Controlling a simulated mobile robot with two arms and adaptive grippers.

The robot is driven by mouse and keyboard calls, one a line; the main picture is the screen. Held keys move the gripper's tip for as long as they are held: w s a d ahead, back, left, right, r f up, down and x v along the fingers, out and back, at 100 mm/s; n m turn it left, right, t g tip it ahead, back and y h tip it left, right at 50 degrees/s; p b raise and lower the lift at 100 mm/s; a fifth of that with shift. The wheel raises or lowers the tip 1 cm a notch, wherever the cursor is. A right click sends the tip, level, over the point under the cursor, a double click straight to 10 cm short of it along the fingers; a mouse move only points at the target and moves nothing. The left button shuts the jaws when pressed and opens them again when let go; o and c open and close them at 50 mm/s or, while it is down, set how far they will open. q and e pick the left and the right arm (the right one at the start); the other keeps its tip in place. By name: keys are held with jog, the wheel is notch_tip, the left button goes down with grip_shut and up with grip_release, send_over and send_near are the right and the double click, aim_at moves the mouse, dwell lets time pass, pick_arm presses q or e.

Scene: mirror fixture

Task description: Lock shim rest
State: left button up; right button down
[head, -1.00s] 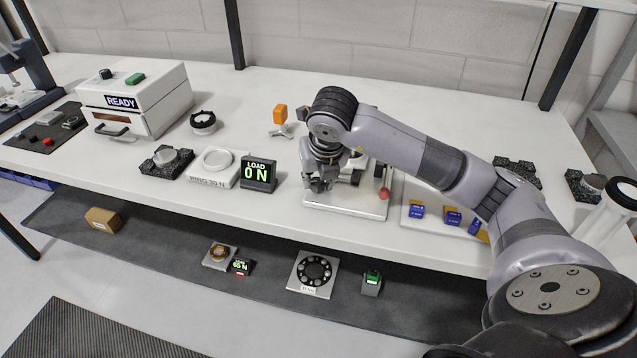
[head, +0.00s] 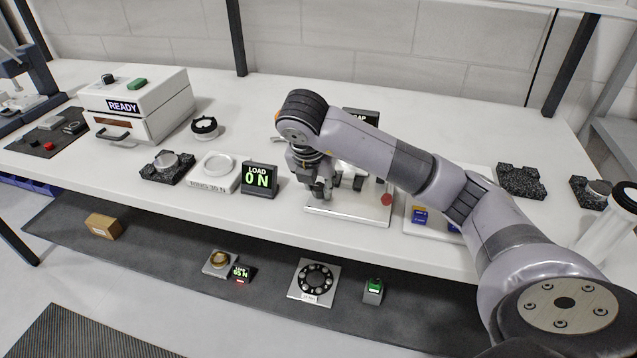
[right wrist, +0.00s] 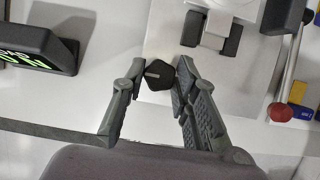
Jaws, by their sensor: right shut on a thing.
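The fixture stands on the bench in the middle of the head view, with a pale base plate (head: 345,210), partly hidden by my right arm. In the right wrist view the plate (right wrist: 180,118) carries grey and black blocks (right wrist: 215,35) and, at its right, a rod with a red ball (right wrist: 282,112). My right gripper (head: 319,192) is at the plate's left front. In the wrist view its fingers (right wrist: 158,78) are shut on a small black knob (right wrist: 160,74) with a pale line on top. What lies under the knob is hidden. My left gripper is not in view.
A display reading LOAD 0 N (head: 259,180) stands close left of the gripper. Left of it are a ring block (head: 214,184), a dark block (head: 160,178) and a READY box (head: 150,105). Blue packs (head: 419,216) lie right of the fixture. The bench's front edge is near.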

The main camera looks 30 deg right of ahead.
dwell(0.3)
jog(key=c, duration=1.5)
grip_release()
jog(key=shift+c, duration=0.2)
jog(key=shift+r, duration=0.1)
jog(key=v, duration=1.2)
